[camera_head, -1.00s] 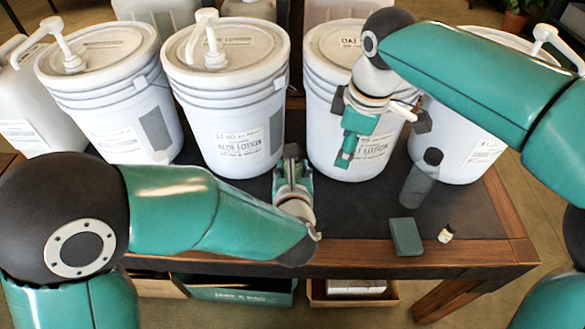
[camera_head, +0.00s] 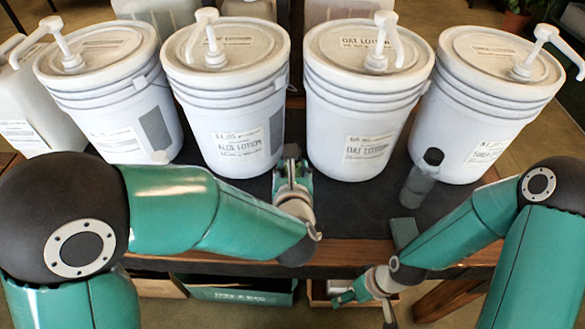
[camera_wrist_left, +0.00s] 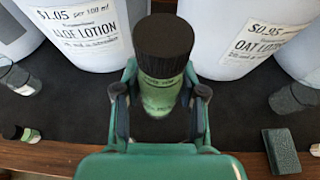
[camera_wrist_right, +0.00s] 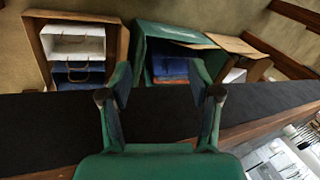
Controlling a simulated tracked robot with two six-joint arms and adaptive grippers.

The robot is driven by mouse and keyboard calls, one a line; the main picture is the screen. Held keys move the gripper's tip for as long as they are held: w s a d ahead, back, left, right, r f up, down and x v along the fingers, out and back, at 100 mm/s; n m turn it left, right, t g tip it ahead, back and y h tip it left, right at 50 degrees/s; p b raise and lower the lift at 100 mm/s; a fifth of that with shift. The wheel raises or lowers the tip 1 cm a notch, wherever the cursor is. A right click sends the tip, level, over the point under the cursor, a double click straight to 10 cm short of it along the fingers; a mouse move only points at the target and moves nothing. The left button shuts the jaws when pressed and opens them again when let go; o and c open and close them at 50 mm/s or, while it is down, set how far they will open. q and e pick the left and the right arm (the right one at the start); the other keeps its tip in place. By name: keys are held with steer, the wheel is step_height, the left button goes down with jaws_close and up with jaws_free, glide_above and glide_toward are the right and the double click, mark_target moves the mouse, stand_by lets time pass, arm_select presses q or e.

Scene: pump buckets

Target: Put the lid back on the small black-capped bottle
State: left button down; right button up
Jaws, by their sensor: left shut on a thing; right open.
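A small greenish bottle (camera_wrist_left: 160,92) with a wide black cap (camera_wrist_left: 163,40) stands upright between the fingers of my left gripper (camera_wrist_left: 160,100), which is shut on it. The black cap sits on top of the bottle; whether it is tight I cannot tell. In the head view my left gripper (camera_head: 291,168) is at the table's middle, in front of the aloe lotion bucket (camera_head: 225,115), and mostly hides the bottle. My right gripper (camera_head: 365,308) is open and empty, low at the table's front edge. It also shows in the right wrist view (camera_wrist_right: 160,97).
Pump buckets, including the oat lotion one (camera_head: 350,120), line the table's back. A dark-capped bottle (camera_head: 421,180) and a green block (camera_head: 403,230) are at right, the block partly behind my right arm. Boxes (camera_head: 240,291) sit below.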

arm_select(q)
steer(key=shift+s, duration=0.1)
arm_select(e)
step_height(320, 180, down, 6)
steer(key=s+a+m, duration=0.1)
steer(key=s+m, duration=0.1)
steer(key=m, duration=0.3)
steer(key=shift+a+r+t, duration=0.15)
steer(key=shift+a+t, duration=0.15)
steer(key=shift+a, duration=0.05)
arm_select(q)
steer(key=shift+r, duration=0.1)
steer(key=shift+s+d+f+m+h, duration=0.2)
steer(key=shift+f+m+h, duration=0.35)
steer(key=shift+f, duration=0.2)
steer(key=w+a+r+n+y+b, duration=0.1)
steer(key=w+a+r+b, duration=0.1)
steer(key=a+b, duration=0.3)
steer(key=w+a+r+n+y+b, duration=0.1)
steer(key=a+r+b, duration=0.4)
steer(key=a, duration=0.7)
steer(key=shift+w+y+b, duration=0.35)
steer(key=shift+w+b, duration=0.45)
arm_select(e)
step_height(320, 180, down, 12)
steer(key=shift+s+r, duration=0.2)
steer(key=shift+s, duration=0.25)
arm_select(q)
steer(key=shift+n, duration=0.25)
